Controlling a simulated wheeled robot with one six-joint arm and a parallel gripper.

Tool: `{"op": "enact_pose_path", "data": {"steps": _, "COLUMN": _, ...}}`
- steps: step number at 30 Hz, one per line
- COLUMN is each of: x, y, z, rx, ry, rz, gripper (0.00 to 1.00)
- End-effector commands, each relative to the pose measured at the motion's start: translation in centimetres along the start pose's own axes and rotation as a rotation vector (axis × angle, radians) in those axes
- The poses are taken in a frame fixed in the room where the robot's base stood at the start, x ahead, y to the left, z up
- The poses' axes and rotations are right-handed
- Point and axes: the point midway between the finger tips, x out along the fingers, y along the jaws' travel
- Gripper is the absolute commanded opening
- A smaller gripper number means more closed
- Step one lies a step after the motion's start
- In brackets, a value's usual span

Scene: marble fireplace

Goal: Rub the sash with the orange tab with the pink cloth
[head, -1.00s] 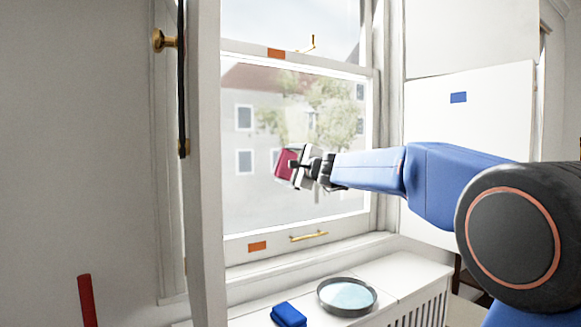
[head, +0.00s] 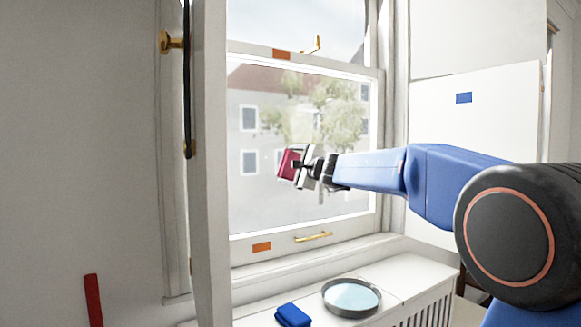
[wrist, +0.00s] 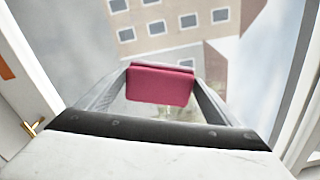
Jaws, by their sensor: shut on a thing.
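The pink cloth (head: 291,163) is held in my gripper (head: 298,165), which is shut on it in front of the window glass. In the wrist view the folded pink cloth (wrist: 160,84) sits between my two fingers (wrist: 160,95). The lower sash (head: 300,150) has an orange tab (head: 262,247) on its bottom rail and a brass handle (head: 314,237). Another orange tab (head: 281,55) shows higher up, at the rail where the two sashes meet. I cannot tell whether the cloth touches the glass.
A blue folded cloth (head: 293,315) and a round dark-rimmed dish (head: 351,297) lie on the white ledge (head: 405,272) below the window. A white upright panel edge (head: 209,200) stands left of the window. A white panel with a blue tab (head: 464,98) is at right.

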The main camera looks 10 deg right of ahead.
Motion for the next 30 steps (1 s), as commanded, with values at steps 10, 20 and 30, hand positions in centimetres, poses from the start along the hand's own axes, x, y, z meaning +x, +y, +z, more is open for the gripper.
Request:
{"op": "enact_pose_path", "data": {"steps": 10, "x": 0.6, "y": 0.0, "z": 0.0, "rx": 0.0, "ry": 0.0, "rz": 0.0, "gripper": 0.67}}
{"op": "enact_pose_path", "data": {"steps": 20, "x": 1.1, "y": 0.0, "z": 0.0, "rx": 0.0, "ry": 0.0, "rz": 0.0, "gripper": 0.67}}
{"op": "enact_pose_path", "data": {"steps": 30, "x": 1.6, "y": 0.0, "z": 0.0, "rx": 0.0, "ry": 0.0, "rz": 0.0, "gripper": 0.67}}
